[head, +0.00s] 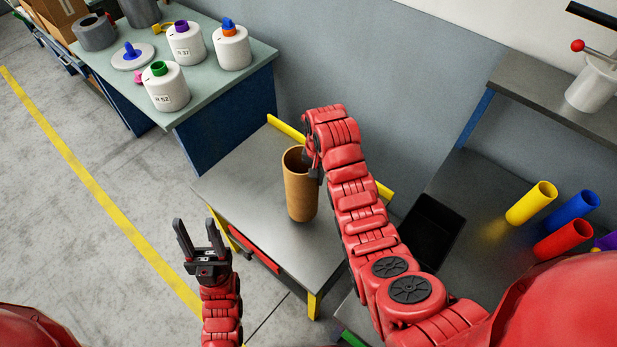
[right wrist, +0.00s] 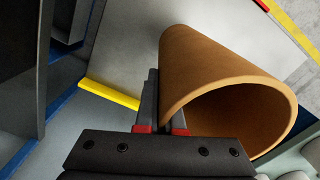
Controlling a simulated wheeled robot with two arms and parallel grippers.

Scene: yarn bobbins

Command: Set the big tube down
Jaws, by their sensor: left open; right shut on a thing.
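The big tube (head: 299,190) is a brown, open-ended cardboard cylinder. It stands upright at the grey metal table (head: 235,183) in the middle of the head view. I cannot tell whether its base touches the top. My right gripper (head: 314,168) is at the tube's upper right rim, shut on its wall. In the right wrist view the tube (right wrist: 215,75) shows its open end, with the right gripper's fingers (right wrist: 160,125) at its left edge. My left gripper (head: 201,240) is open and empty, left of the table and apart from the tube.
White bobbins, one being the green-topped bobbin (head: 166,87), stand on the bench (head: 213,85) at the back left. Yellow (head: 531,203), blue (head: 571,212) and red (head: 563,240) tubes lie at right, near a black bin (head: 432,228). A yellow strip (head: 286,129) edges the middle table's back.

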